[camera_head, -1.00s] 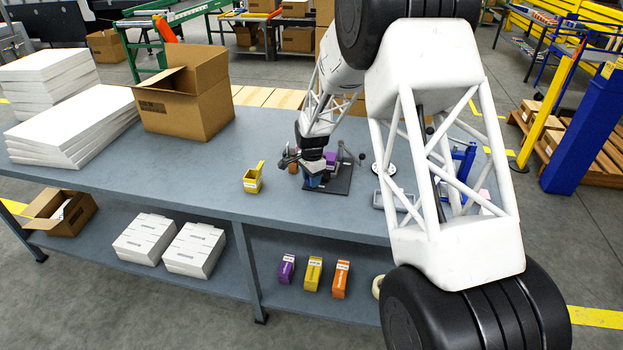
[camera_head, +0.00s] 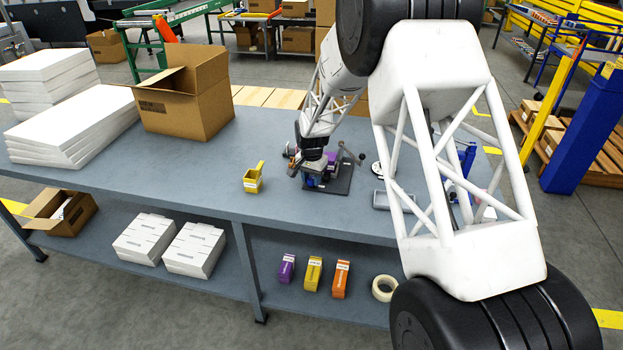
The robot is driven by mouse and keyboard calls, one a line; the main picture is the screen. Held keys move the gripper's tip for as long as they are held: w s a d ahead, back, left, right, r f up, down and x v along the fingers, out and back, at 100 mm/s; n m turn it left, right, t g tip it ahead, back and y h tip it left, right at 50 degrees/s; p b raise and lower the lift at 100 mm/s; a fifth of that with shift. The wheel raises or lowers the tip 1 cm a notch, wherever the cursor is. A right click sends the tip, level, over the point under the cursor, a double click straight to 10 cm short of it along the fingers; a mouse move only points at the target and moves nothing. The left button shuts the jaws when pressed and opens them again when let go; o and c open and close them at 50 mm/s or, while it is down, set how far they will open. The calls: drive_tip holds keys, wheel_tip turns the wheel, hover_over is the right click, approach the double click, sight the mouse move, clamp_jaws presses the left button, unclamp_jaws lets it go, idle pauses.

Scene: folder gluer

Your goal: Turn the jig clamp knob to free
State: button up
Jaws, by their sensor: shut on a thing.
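The jig (camera_head: 341,184) is a dark flat plate with blue and purple parts, on the grey workbench right of its middle. A thin dark lever with a ball end (camera_head: 361,157) stands at its right side. My gripper (camera_head: 312,181) points down over the left part of the jig, low among its parts. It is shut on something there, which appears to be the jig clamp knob. The fingers and wrist hide the knob, so its turn position cannot be seen.
An open cardboard box (camera_head: 187,105) and white stacks (camera_head: 75,125) fill the bench's left. The bench front (camera_head: 190,180) is clear.

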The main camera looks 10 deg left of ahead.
drive_tip(key=n, duration=1.1)
drive_tip(key=shift+n, duration=0.3)
idle(0.3)
